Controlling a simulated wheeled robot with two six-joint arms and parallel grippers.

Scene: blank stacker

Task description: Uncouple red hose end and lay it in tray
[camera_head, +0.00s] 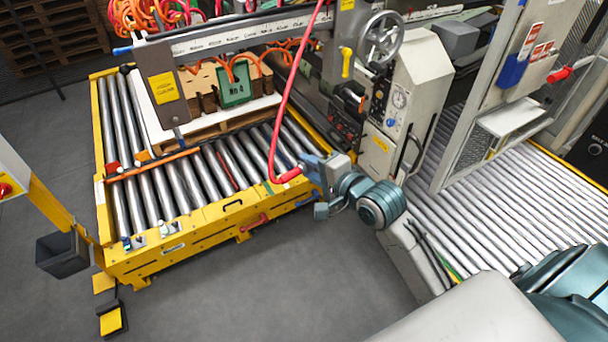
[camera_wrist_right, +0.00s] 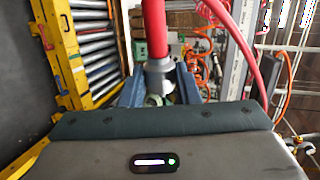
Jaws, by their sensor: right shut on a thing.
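The red hose (camera_head: 278,108) hangs from the top of the head view in a long curve down to my right gripper (camera_head: 308,172). In the right wrist view the red hose (camera_wrist_right: 155,28) ends in a grey collar (camera_wrist_right: 159,70). The jaws of my right gripper (camera_wrist_right: 159,92) are shut on this hose end, one finger on each side. The gripper is over the right front corner of the yellow roller table. No machine fitting shows joined to the held end, but its tip is partly hidden. I cannot identify the tray surely. My left gripper is not in view.
The yellow-framed roller table (camera_head: 180,250) carries a pallet with wooden blocks. A dark open bin (camera_head: 62,252) stands by a yellow post at left. The machine panel (camera_head: 405,95) with handwheel (camera_head: 382,38) is close behind my right arm. The grey floor in front is clear.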

